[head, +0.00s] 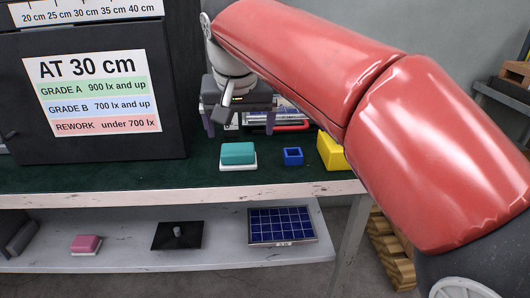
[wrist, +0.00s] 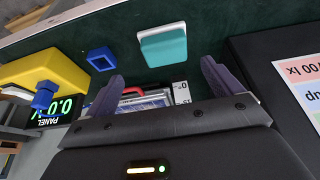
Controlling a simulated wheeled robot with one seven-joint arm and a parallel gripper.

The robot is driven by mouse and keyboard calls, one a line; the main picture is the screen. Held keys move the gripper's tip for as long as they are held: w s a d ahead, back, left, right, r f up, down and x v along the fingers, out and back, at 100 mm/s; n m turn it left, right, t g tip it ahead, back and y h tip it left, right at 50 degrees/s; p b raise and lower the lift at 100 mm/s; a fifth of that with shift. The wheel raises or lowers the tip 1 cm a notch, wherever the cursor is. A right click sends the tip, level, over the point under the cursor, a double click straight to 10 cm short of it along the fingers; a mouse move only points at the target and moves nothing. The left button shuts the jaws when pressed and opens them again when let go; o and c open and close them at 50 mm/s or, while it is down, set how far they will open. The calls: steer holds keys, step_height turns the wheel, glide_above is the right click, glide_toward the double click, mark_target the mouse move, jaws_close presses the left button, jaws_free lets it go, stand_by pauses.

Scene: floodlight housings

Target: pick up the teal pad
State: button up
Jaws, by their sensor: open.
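In the wrist view the fingers (wrist: 160,75) frame part of a panel and a red handle.
A small hollow blue block (head: 292,156) and a yellow block (head: 332,152) stand right of the pad. The black cabinet (head: 100,100) with a grade sign stands left. The lower shelf holds a pink pad (head: 86,244), a black plate (head: 177,236) and a solar panel (head: 282,226).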

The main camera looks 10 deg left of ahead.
mark_target(237, 149)
steer(key=x, duration=0.5)
steer(key=a+b+x, duration=0.1)
steer(key=x, duration=0.1)
steer(key=shift+f, duration=0.2)
steer(key=c, duration=1.1)
steer(key=shift+r, duration=0.1)
steer(key=shift+r+p, duration=2.25)
steer(key=shift+r, duration=7.65)
